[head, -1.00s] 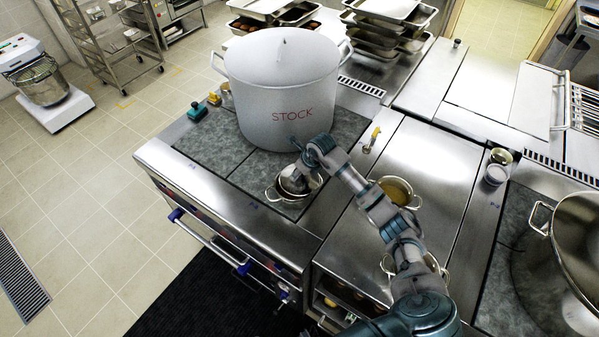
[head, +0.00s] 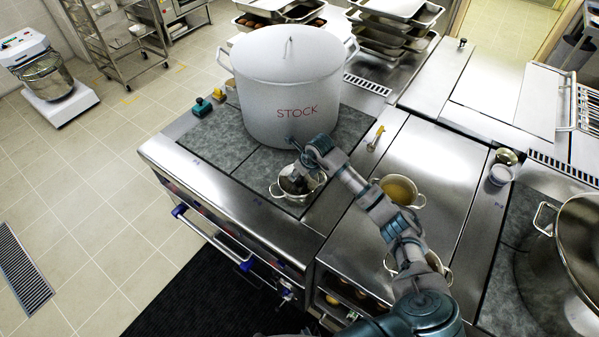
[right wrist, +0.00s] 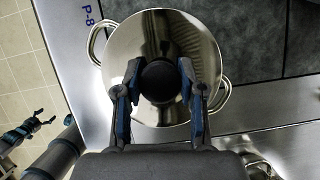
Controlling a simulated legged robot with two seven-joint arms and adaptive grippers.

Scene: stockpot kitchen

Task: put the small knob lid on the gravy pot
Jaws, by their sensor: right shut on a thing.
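My right gripper (right wrist: 158,82) is shut on the black knob (right wrist: 160,83) of a shiny round lid (right wrist: 125,50). The lid is over a small two-handled steel pot, whose handles (right wrist: 97,44) stick out on both sides in the right wrist view. In the head view this pot (head: 288,196) is on the stove plate in front of the big stockpot, with my right gripper (head: 296,178) over it. Its contents are hidden, and I cannot tell whether the lid rests on the rim. My left gripper (right wrist: 38,120) shows small at the right wrist view's left, its fingers apart and empty.
The large white stockpot (head: 285,85) stands close behind my right gripper. Another small pot (head: 398,190) with yellowish-brown contents is to the right, and one more (head: 432,262) is partly behind my arm. A yellow-handled tool (head: 376,138) lies between.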

